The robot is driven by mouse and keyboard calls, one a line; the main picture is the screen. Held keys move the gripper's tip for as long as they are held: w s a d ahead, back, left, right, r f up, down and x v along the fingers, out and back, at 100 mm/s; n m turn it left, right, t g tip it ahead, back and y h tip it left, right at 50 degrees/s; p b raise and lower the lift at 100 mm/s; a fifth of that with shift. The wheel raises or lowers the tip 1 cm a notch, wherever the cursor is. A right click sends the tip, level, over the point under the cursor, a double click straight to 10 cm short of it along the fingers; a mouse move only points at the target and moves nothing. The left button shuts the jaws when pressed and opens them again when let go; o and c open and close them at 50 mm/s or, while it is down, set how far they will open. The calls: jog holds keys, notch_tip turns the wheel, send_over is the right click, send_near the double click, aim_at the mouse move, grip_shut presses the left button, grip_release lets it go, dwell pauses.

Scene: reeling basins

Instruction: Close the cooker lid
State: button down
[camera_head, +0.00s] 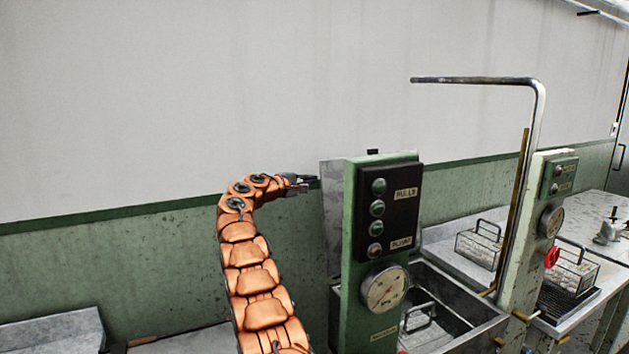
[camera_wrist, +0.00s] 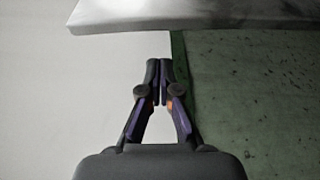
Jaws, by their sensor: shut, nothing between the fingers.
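A grey metal panel (camera_head: 331,215), which looks like the raised cooker lid, stands upright behind the left side of the green control post (camera_head: 361,240) in the head view. The post hides most of it. In the wrist view a pale metal edge (camera_wrist: 200,15), likely the same lid, crosses the top of the picture. My gripper (camera_head: 312,180) is at the end of my orange arm, just left of the panel's upper part. In the wrist view my gripper (camera_wrist: 160,65) has its fingertips together, empty, just short of the metal edge. I cannot tell whether they touch.
An open metal basin (camera_head: 455,305) with a wire handle is right of the post. Wire baskets (camera_head: 478,248), a bent pipe (camera_head: 480,80) and a second post (camera_head: 524,230) stand farther right. A grey bench (camera_head: 55,330) is at lower left. The wall (camera_head: 150,100) is behind.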

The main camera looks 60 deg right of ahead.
jog(key=s+b, duration=0.1)
jog(key=s+a+b, duration=0.1)
jog(key=b, duration=0.2)
jog(key=shift+s+a+r, duration=0.25)
jog(key=shift+s+r, duration=0.05)
jog(key=shift+s, duration=0.1)
jog(key=shift+s+a, duration=0.1)
jog(key=shift+a, duration=0.1)
dwell(0.5)
